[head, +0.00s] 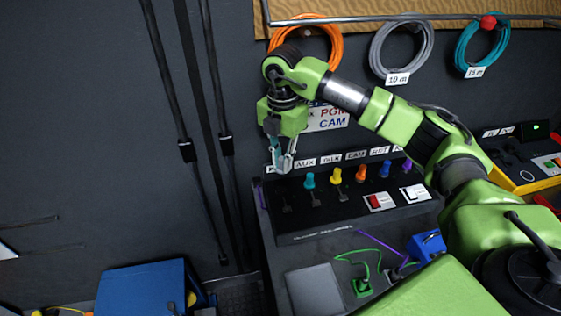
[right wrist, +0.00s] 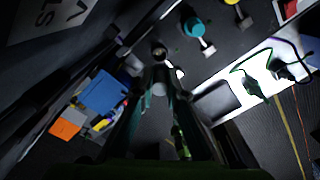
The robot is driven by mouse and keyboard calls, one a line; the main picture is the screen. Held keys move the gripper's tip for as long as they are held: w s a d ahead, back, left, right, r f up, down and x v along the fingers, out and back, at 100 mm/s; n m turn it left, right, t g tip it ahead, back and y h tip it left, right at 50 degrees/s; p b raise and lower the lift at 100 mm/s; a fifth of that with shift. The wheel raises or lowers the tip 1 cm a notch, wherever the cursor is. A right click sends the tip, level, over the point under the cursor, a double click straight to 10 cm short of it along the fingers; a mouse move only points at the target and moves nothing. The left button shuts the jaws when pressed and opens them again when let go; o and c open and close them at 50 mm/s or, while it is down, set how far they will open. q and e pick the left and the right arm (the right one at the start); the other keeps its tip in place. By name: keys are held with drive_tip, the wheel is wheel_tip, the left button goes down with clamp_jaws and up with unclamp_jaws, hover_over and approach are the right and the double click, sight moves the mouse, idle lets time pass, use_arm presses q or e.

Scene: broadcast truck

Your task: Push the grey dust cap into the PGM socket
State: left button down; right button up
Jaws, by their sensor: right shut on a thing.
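My right gripper (head: 283,166) comes down over the left end of the dark connector panel (head: 330,226). In the right wrist view its fingers (right wrist: 160,73) close on a small greyish round thing (right wrist: 159,52), which looks like the grey dust cap. The gripper covers most of the leftmost label and the spot by it, where the PGM socket may be. I cannot tell whether the cap touches the panel or sits in a socket. My left gripper is not in view.
Teal (head: 309,181), yellow (head: 336,176), orange (head: 361,173), blue (head: 384,169) and purple caps stand along the panel, right of the gripper. Red and white switches (head: 377,202) lie in front. A blue box (head: 143,287) is at lower left. Cable coils (head: 401,50) hang above.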

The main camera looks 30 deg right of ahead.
sight(282, 173)
drive_tip(key=shift+f+b, duration=0.55)
drive_tip(key=shift+f, duration=0.15)
wheel_tip(282, 173, down, 3)
drive_tip(key=shift+f+b, duration=0.15)
drive_tip(key=shift+b, duration=1)
drive_tip(key=shift+f+b, duration=0.3)
drive_tip(key=shift+f, duration=0.25)
drive_tip(key=shift+f+b, duration=0.6)
drive_tip(key=shift+f, duration=0.55)
drive_tip(key=o, duration=0.9)
drive_tip(key=shift+c, duration=0.2)
